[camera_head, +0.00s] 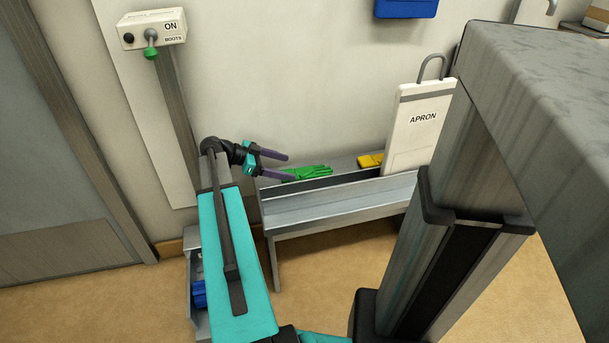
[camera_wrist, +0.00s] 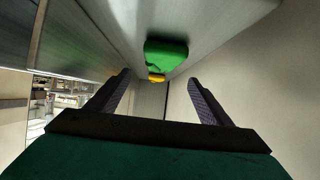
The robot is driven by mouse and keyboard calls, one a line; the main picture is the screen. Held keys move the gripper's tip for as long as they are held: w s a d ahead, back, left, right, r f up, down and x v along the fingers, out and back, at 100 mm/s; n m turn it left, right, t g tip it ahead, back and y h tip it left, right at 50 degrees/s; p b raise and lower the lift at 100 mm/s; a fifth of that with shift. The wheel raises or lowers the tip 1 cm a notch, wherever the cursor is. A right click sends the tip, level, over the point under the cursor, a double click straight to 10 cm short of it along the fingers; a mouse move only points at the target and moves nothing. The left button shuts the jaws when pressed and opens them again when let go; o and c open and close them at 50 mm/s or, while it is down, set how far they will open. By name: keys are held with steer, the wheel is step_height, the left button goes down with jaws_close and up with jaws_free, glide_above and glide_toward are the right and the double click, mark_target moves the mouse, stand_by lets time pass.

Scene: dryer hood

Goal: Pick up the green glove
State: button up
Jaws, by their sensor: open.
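The green glove (camera_head: 308,173) lies on the top shelf of the grey metal bench against the wall. It also shows in the wrist view (camera_wrist: 166,54), beyond the fingertips and above the middle of the picture. My gripper (camera_head: 286,168) is open and empty at the left end of the shelf, with its fingers pointing right toward the glove. In the wrist view the two purple fingers (camera_wrist: 160,80) are spread apart, and the glove lies ahead of the gap, not between them.
A yellow item (camera_head: 370,160) lies farther along the shelf, beside a white APRON board (camera_head: 418,125). The wall stands close behind. A switch box (camera_head: 152,28) with a green-knobbed lever hangs at the upper left.

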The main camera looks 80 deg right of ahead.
mark_target(307, 170)
steer(key=shift+b+x, duration=0.3)
steer(key=shift+x, duration=0.85)
steer(key=shift+r+b+x, duration=0.1)
steer(key=shift+b+x, duration=0.4)
steer(key=shift+x, duration=0.8)
steer(key=shift+r+b+x, duration=0.15)
steer(key=shift+b+x, duration=0.35)
steer(key=shift+x, duration=0.85)
steer(key=shift+s+d, duration=0.1)
steer(key=c, duration=1.1)
steer(key=shift+r, duration=0.1)
